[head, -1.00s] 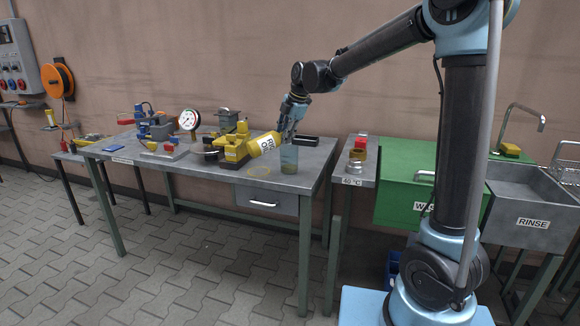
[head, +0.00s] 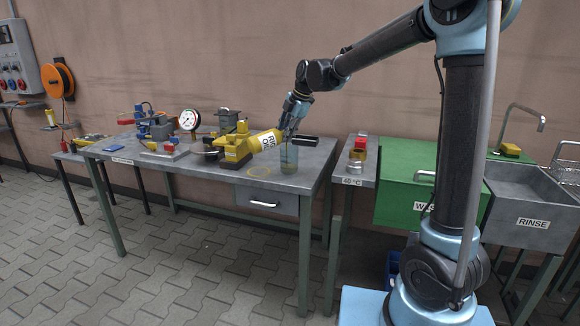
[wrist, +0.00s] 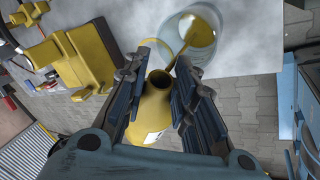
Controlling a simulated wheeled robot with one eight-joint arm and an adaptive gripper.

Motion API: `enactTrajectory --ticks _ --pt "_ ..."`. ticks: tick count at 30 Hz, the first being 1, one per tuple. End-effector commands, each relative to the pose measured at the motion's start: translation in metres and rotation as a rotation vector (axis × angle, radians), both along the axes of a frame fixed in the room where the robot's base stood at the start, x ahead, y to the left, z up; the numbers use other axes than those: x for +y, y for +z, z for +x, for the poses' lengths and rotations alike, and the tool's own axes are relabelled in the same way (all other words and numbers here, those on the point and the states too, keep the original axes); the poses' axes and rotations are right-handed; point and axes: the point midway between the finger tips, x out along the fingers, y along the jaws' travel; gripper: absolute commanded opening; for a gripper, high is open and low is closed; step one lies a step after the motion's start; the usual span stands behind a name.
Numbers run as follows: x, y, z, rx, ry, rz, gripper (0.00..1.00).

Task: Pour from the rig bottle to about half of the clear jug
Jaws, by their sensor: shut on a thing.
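The yellow rig bottle (head: 266,141) lies tipped nearly on its side in my gripper (head: 294,112), its mouth end toward the clear jug (head: 289,159). In the wrist view my gripper (wrist: 165,72) is shut around the bottle (wrist: 154,108), and its dark open mouth shows between the fingers. A thin amber stream runs from the mouth into the jug (wrist: 166,28). The jug stands upright on the bench and holds amber liquid in its lower part. The exact level is hard to read. My fingers hide part of the bottle's neck in the head view.
A yellow device (head: 232,150) stands close left of the bottle. A black tray (head: 305,140) is behind the jug. A pressure gauge (head: 189,120) stands farther left. A green wash tub (head: 408,190) is at right.

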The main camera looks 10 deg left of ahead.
Motion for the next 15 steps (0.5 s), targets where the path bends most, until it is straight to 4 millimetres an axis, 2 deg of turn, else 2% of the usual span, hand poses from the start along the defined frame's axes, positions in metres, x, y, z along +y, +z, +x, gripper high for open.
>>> enactTrajectory --ticks 15 --pt "-0.0011 0.0031 0.0015 0.018 0.001 0.019 0.0"
